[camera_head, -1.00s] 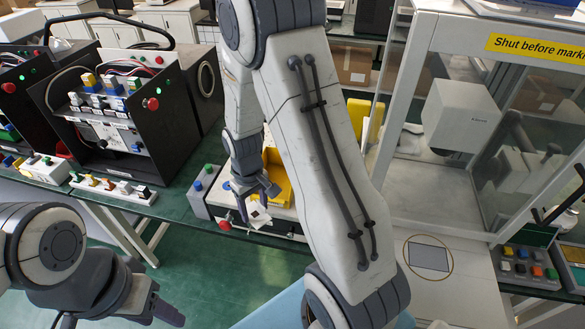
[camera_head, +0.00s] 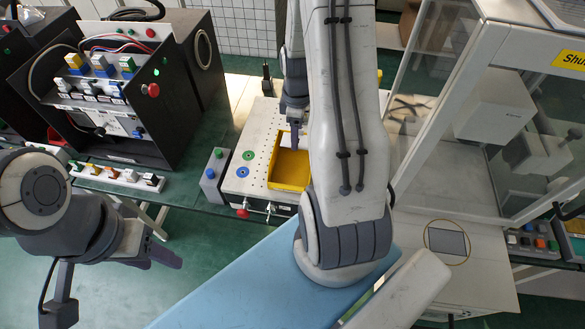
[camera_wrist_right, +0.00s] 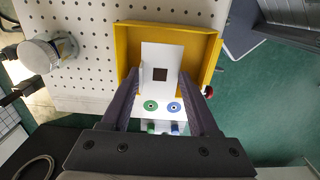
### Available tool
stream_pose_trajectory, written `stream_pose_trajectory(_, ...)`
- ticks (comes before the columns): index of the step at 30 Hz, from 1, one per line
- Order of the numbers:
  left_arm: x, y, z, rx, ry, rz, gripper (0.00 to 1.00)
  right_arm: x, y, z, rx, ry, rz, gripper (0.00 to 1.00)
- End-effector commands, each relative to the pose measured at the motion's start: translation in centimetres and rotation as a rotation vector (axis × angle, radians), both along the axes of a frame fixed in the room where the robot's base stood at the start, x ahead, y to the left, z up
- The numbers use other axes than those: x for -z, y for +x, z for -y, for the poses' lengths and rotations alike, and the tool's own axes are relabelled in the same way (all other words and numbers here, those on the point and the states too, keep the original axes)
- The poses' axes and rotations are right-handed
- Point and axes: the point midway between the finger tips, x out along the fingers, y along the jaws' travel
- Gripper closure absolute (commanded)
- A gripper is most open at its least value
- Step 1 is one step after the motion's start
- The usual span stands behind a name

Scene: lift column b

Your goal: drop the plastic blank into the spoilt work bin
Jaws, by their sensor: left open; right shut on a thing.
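The plastic blank (camera_wrist_right: 170,58) is a flat white plate with a dark square in it. It sits between the fingers of my right gripper (camera_wrist_right: 163,108), which is shut on it, and it overlaps a yellow open tray (camera_wrist_right: 208,38) in the right wrist view. In the head view the yellow tray (camera_head: 288,187) lies on a white perforated board, and my right gripper (camera_head: 293,135) points down over it; the arm hides part of the tray and the blank. No label shows on the tray, so I cannot tell whether it is the spoilt work bin. My left gripper (camera_head: 118,288) is open and empty at lower left.
The perforated board (camera_head: 240,165) carries green and blue rings beside the tray. A grey button box (camera_head: 214,175) stands at its left. A black control panel (camera_head: 115,95) is at the left, and a glass-sided cabinet (camera_head: 470,130) at the right. Green floor lies in front.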

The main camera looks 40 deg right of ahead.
Motion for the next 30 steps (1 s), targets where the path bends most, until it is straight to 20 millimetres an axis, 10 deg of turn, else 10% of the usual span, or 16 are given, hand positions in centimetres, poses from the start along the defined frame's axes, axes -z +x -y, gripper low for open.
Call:
stream_pose_trajectory(17, 2.8, 0.0, 0.0, -0.005, 0.0, 0.0, 0.5, 3.2, 0.1, -0.2, -0.002, 0.0, 0.0, 0.91)
stream_pose_trajectory(18, 2.8, 0.0, 0.0, -0.005, 0.0, 0.0, 0.5, 3.2, 0.1, -0.2, -0.002, 0.0, 0.0, 0.24)
stream_pose_trajectory(20, 2.8, 0.0, 0.0, -0.005, 0.0, 0.0, 0.5, 3.2, 0.1, -0.2, -0.002, 0.0, 0.0, 0.04)
stream_pose_trajectory(30, 2.8, 0.0, 0.0, -0.005, 0.0, 0.0, 0.5, 3.1, 0.2, -0.2, -0.003, -0.001, 0.001, 0.04)
